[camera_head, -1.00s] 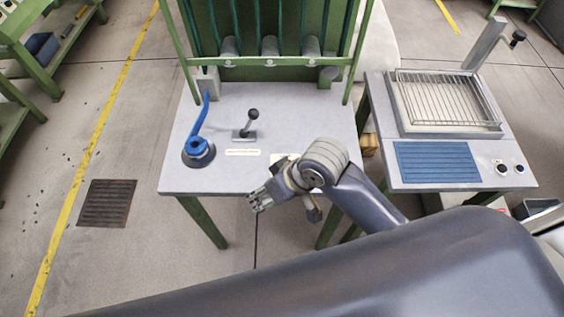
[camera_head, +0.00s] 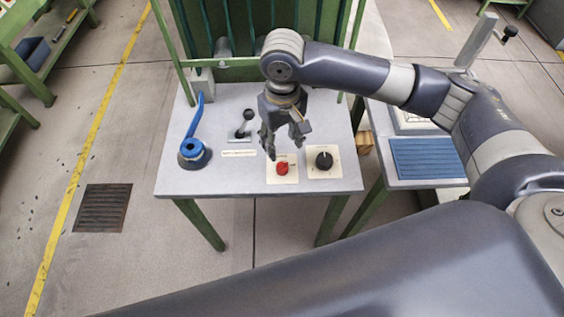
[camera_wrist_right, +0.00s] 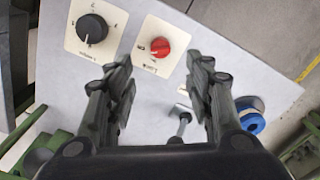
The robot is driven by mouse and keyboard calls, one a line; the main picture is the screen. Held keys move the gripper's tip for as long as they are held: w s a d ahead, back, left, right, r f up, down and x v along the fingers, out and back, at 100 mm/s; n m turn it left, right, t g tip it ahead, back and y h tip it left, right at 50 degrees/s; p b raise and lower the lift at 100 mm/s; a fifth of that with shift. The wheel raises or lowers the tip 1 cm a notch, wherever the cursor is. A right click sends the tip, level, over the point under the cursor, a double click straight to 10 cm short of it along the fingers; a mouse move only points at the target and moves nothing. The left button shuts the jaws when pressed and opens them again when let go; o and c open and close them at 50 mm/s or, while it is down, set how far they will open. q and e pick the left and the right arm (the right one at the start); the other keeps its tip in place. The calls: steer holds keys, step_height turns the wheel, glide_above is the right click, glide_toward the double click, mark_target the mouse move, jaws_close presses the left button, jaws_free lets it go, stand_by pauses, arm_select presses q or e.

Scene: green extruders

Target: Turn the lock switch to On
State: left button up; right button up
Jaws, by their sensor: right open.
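The lock switch is a red knob (camera_head: 282,168) on a cream plate, on the grey table top. It also shows in the right wrist view as a red knob (camera_wrist_right: 160,47) on a plate with small lettering, ahead of my fingertips. My right gripper (camera_head: 285,140) hangs above the table just behind the red knob, pointing down. In the right wrist view its two fingers (camera_wrist_right: 163,80) are apart with nothing between them. The gripper does not touch the knob. My left gripper is not in view.
A black dial (camera_head: 324,160) on its own plate sits right of the red knob. A blue lever (camera_head: 194,142) and a small black-knobbed lever (camera_head: 243,124) stand to the left. Green frame posts rise behind the table (camera_head: 225,180). A second table with a blue mat (camera_head: 428,158) stands right.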

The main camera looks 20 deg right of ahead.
mark_target(282, 164)
step_height(282, 164, down, 11)
steer(key=shift+r, duration=0.2)
stand_by(0.3)
steer(key=c, duration=1.1)
